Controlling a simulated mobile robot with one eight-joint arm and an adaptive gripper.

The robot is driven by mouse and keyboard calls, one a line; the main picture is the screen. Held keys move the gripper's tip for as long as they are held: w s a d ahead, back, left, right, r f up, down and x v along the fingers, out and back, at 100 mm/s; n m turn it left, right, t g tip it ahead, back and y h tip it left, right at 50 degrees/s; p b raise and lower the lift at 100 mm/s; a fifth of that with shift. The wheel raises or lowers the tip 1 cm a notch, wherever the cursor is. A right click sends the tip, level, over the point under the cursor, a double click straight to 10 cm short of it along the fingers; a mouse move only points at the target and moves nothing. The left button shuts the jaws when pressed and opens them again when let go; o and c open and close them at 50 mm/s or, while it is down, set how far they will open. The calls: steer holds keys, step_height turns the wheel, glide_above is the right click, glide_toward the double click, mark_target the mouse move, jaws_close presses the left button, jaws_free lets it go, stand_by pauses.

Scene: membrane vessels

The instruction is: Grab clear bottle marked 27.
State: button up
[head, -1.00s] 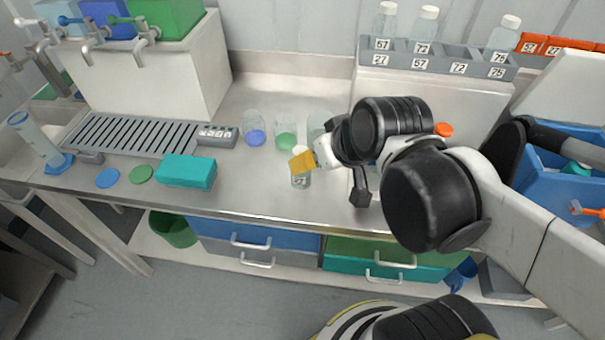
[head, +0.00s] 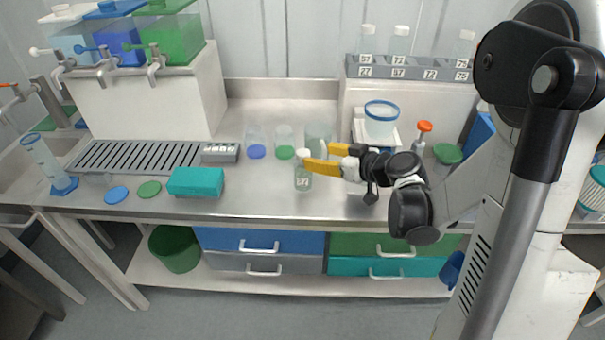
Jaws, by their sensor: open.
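A small clear bottle (head: 303,181) with a white cap stands upright on the steel bench, just left of my arm. Its white label appears to read 27, but is small. My gripper (head: 314,158) is open, with yellow fingers pointing left at the bottle's upper part. The nearer finger crosses in front of the bottle just below its cap; the other finger lies farther back. I cannot tell whether either finger touches the glass.
Clear cups with blue (head: 257,152) and green (head: 285,153) discs stand close behind the bottle. A teal box (head: 195,182) lies left. A grey numbered rack (head: 412,69) holds clear bottles at the back. A blue-rimmed jar (head: 381,120) stands behind my gripper.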

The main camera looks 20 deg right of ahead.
mark_target(305, 154)
steer(key=x, duration=0.2)
steer(key=shift+w+a+f, duration=0.15)
steer(key=shift+w+f, duration=0.05)
steer(key=shift+w, duration=0.05)
steer(key=b+x, duration=0.2)
steer(key=x, duration=0.3)
steer(key=shift+s+f+b, duration=0.1)
steer(key=shift+f+b, duration=0.05)
steer(key=shift+b, duration=0.2)
jaws_close()
